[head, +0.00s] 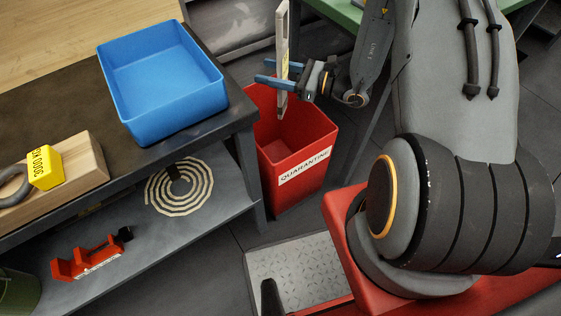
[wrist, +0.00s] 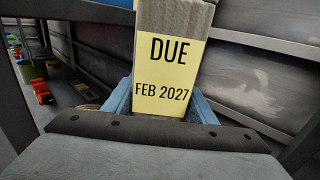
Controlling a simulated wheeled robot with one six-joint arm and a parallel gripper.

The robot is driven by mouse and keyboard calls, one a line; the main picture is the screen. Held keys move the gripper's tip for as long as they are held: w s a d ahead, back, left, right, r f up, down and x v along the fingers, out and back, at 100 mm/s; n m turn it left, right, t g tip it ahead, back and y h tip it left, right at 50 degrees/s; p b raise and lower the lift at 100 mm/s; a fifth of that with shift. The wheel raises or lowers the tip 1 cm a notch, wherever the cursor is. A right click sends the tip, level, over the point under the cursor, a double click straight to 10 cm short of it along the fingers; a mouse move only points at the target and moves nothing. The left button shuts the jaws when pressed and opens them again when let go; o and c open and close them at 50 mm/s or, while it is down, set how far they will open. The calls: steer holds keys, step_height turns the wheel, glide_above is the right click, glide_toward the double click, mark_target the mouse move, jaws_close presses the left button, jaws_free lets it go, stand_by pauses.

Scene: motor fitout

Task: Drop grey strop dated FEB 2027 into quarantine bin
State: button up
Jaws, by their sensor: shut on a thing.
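The grey strop (head: 283,62) hangs upright in my gripper (head: 279,73), a long flat strip. In the wrist view the strop (wrist: 174,18) carries a yellow label that reads DUE FEB 2027, and the blue fingers (wrist: 160,98) stand on both sides of it. My gripper is shut on the strop. The quarantine bin (head: 297,163) is a red open-topped bin on the floor with a white QUARANTINE label. In the head view the strop's lower end overlaps the bin's opening; whether it is below the rim I cannot tell. The bin's inside is partly visible, and no item shows in it.
A dark bench (head: 228,128) stands left of the bin, with a blue tray (head: 165,85) and a wooden block with a yellow tag (head: 45,168) on top. Its lower shelf holds a coiled rope (head: 180,187) and a red tool (head: 88,260). A green-topped table (head: 337,14) stands behind.

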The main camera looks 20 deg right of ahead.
step_height(320, 180, down, 13)
steer(key=w+n+g+y+b, duration=0.1)
steer(key=n+g+y+b, duration=0.1)
steer(key=b, duration=0.9)
steer(key=n+g, duration=0.1)
steer(key=g, duration=0.1)
steer(key=shift+w+d+g+b, duration=0.15)
steer(key=shift+w+g+b, duration=0.15)
steer(key=shift+b, duration=0.05)
steer(key=o, duration=1.5)
steer(key=shift+f, duration=0.1)
steer(key=shift+c, duration=0.2)
step_height(320, 180, up, 10)
steer(key=p, duration=0.1)
